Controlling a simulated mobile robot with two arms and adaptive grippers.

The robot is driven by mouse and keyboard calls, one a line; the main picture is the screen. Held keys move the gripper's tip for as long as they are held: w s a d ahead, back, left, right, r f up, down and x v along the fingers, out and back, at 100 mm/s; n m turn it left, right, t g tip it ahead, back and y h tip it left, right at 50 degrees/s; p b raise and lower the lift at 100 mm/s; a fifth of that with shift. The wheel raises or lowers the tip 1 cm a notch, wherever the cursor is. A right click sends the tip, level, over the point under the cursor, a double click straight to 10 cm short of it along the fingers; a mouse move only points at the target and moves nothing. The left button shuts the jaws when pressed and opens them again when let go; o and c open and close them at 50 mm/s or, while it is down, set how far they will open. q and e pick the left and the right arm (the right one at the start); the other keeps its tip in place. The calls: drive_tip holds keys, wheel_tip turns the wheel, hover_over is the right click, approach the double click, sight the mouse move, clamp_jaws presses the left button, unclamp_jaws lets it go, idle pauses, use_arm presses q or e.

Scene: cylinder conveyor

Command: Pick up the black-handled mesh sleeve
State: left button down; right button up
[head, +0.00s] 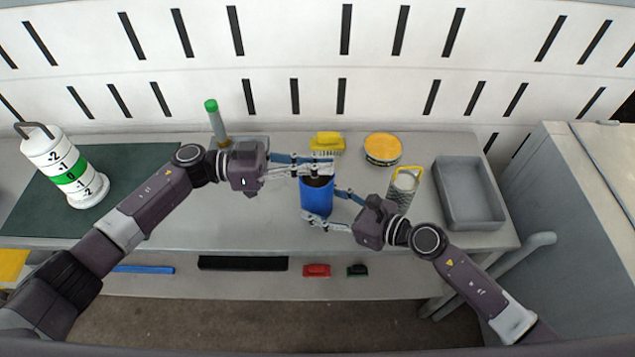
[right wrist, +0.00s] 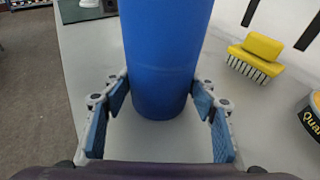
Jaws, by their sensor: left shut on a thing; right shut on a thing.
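A blue cylinder (head: 316,200) stands upright on the table, with a dark patch at its top. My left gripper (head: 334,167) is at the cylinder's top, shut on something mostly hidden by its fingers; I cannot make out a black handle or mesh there. My right gripper (head: 327,207) has its fingers on either side of the cylinder and is shut on it lower down. In the right wrist view the blue cylinder (right wrist: 165,60) stands between the two finger pads. A mesh sleeve with a yellow handle (head: 403,187) stands to the right of the cylinder.
A yellow brush (head: 327,142) and a round yellow-topped tin (head: 382,149) are behind. A grey tray (head: 470,190) is at the right. A green-capped tube (head: 216,120) and a white weight stack (head: 66,170) are at the left. Several items lie on the lower shelf (head: 400,285).

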use_arm(q)
drive_tip(key=shift+r, duration=0.1)
wheel_tip(320, 180, up, 18)
idle(0.4)
use_arm(e)
drive_tip(key=o, duration=1.4)
drive_tip(key=shift+c, duration=0.2)
drive_tip(key=shift+d, duration=0.1)
